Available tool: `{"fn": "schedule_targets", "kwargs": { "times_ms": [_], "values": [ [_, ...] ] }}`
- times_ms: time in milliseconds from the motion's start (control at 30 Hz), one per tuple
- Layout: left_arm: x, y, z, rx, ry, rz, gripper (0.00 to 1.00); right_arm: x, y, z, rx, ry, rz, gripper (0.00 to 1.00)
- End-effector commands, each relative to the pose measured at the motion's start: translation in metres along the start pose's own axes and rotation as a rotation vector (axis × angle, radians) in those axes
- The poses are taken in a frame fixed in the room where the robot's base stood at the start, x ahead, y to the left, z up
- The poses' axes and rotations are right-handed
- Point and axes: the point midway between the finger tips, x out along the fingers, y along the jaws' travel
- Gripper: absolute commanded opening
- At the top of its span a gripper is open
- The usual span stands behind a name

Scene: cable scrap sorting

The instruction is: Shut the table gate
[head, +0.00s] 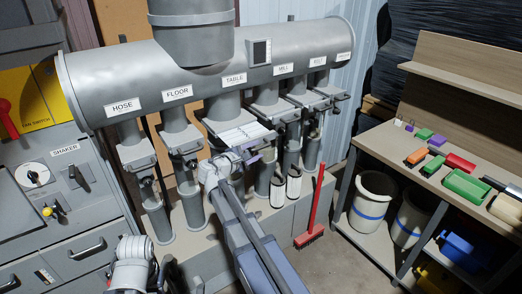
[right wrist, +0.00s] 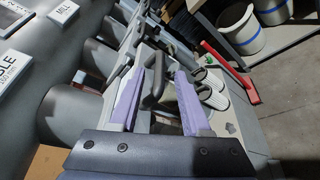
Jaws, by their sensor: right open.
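The table gate (head: 243,133) sits on the branch pipe under the TABLE label (head: 234,79) of the big grey duct. Its pale, slotted plate sticks out from the pipe toward me, farther than the plates beside it. My right gripper (head: 252,156) is at the front of this plate, with its purple finger pads apart. In the right wrist view, a dark bent handle (right wrist: 156,88) shows between the open pads of my right gripper (right wrist: 161,95). I cannot tell whether the pads touch it. My left gripper's fingers do not show.
Neighbouring gates FLOOR (head: 180,141) and MILL (head: 274,107) stand close on either side. A red broom (head: 314,212) leans at the right. Bare floor lies between.

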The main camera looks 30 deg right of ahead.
Motion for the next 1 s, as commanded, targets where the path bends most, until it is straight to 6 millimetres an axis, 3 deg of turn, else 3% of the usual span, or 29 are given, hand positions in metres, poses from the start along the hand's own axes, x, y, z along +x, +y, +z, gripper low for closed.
{"fn": "schedule_targets", "kwargs": {
  "times_ms": [233, 633, 1000],
  "values": [
    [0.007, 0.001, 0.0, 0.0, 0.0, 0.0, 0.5, 0.031, 0.0, -0.001, 0.0, 0.0, -0.001, 0.47],
    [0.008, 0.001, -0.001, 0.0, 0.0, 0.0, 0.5, 0.037, 0.0, 0.0, 0.0, 0.001, 0.0, 0.47],
    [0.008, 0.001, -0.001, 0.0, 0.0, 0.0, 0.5, 0.037, 0.0, 0.0, 0.001, 0.001, 0.0, 0.07]
  ]
}}
